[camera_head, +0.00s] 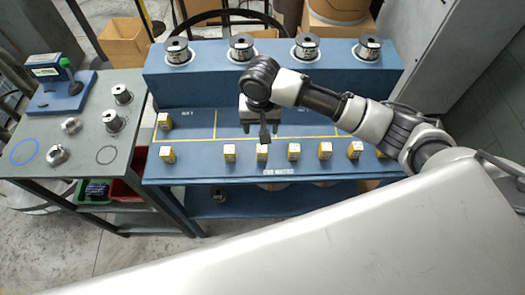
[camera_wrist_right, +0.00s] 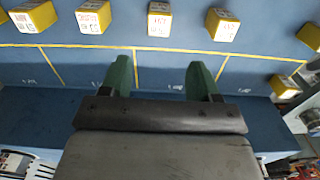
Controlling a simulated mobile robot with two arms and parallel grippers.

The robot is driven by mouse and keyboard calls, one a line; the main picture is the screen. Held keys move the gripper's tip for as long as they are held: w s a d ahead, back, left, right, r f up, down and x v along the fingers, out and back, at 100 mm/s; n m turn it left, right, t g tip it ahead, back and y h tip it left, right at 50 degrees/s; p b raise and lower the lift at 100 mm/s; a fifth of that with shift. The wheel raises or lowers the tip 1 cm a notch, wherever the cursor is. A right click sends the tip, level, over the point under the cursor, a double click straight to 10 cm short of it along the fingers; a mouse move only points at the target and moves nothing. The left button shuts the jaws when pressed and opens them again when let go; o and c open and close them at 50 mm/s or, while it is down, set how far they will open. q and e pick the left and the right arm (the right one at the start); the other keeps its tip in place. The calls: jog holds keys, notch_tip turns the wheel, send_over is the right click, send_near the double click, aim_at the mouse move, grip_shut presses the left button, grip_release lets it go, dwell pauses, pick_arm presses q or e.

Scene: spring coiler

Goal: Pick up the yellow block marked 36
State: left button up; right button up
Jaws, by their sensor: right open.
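Several small yellow blocks with white labelled tops stand on the blue bench. The labels are too small or blurred for me to tell which is 36. In the head view, one yellow block (camera_head: 262,153) stands just in front of my right gripper (camera_head: 260,126); others include a block (camera_head: 229,153) to its left and a block (camera_head: 294,152) to its right. In the right wrist view, my right gripper (camera_wrist_right: 160,78) has its two green fingers apart and nothing between them. A yellow block (camera_wrist_right: 159,19) stands beyond the fingers, apart from them. My left gripper is out of view.
A raised blue shelf (camera_head: 215,85) with several metal spools runs along the back of the bench. Yellow lines (camera_head: 214,125) divide the bench top. A side table (camera_head: 95,145) with metal parts stands at left. Two more blocks, including one block (camera_head: 164,121), stand at the bench's left end.

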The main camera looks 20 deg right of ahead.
aim_at(262, 150)
notch_tip(262, 150, down, 5)
jog(key=shift+s+f, duration=0.1)
jog(key=shift+f, duration=0.05)
jog(key=f, duration=0.2)
jog(key=s+f+p, duration=0.1)
jog(key=f, duration=0.1)
jog(key=shift+f, duration=0.6)
jog(key=c, duration=1)
jog(key=shift+r, duration=0.1)
